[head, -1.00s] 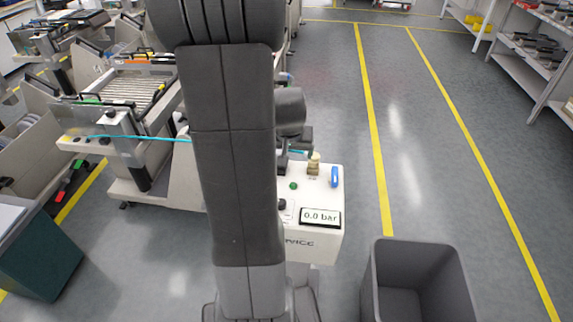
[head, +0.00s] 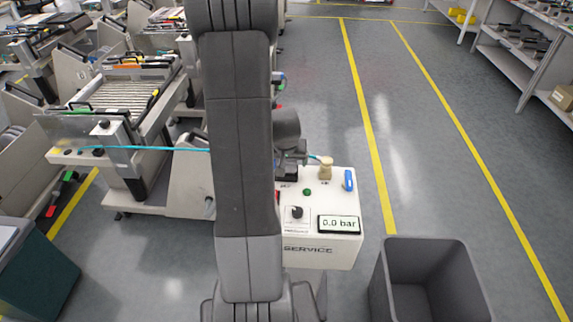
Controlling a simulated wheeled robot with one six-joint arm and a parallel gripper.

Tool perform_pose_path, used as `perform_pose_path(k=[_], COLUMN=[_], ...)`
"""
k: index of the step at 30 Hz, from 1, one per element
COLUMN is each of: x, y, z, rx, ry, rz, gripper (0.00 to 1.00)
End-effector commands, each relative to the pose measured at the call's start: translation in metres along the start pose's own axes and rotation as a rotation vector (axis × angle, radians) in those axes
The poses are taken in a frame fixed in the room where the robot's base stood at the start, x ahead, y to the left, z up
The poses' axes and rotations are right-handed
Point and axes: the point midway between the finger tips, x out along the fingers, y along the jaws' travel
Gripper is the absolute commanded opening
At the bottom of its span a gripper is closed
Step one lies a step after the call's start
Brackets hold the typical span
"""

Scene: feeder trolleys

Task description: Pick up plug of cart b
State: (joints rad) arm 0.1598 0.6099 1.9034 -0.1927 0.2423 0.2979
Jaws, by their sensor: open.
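A beige plug (head: 325,169) stands upright on top of the white service box (head: 322,253), at its far side. A cyan hose (head: 165,149) runs from the cart at left (head: 127,190), passes behind my arm and shows again at the plug. No letter is readable on the carts, so I cannot tell which is cart b. My gripper (head: 301,152) shows as a dark shape just left of the plug, open and apart from it. My own arm hides part of the gripper and the left part of the box.
The box carries a blue part (head: 348,180), a green button (head: 307,192), a black knob (head: 297,212) and a pressure display (head: 339,224). A grey open bin (head: 428,246) stands at front right. More carts fill the left. Floor beyond the box is clear up to the shelves (head: 520,60).

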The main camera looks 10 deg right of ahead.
Motion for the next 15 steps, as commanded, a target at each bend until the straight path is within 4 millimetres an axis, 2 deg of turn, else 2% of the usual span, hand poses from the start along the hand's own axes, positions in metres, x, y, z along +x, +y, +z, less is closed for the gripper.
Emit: perform_pose_path(k=[7,15], x=[0.0007,0.0006], y=[0.0000,0.0000], z=[-0.0001,-0.0001], rx=[0.000,0.000], ry=[0.000,0.000], rz=[0.000,0.000], gripper=[0.83,0.30])
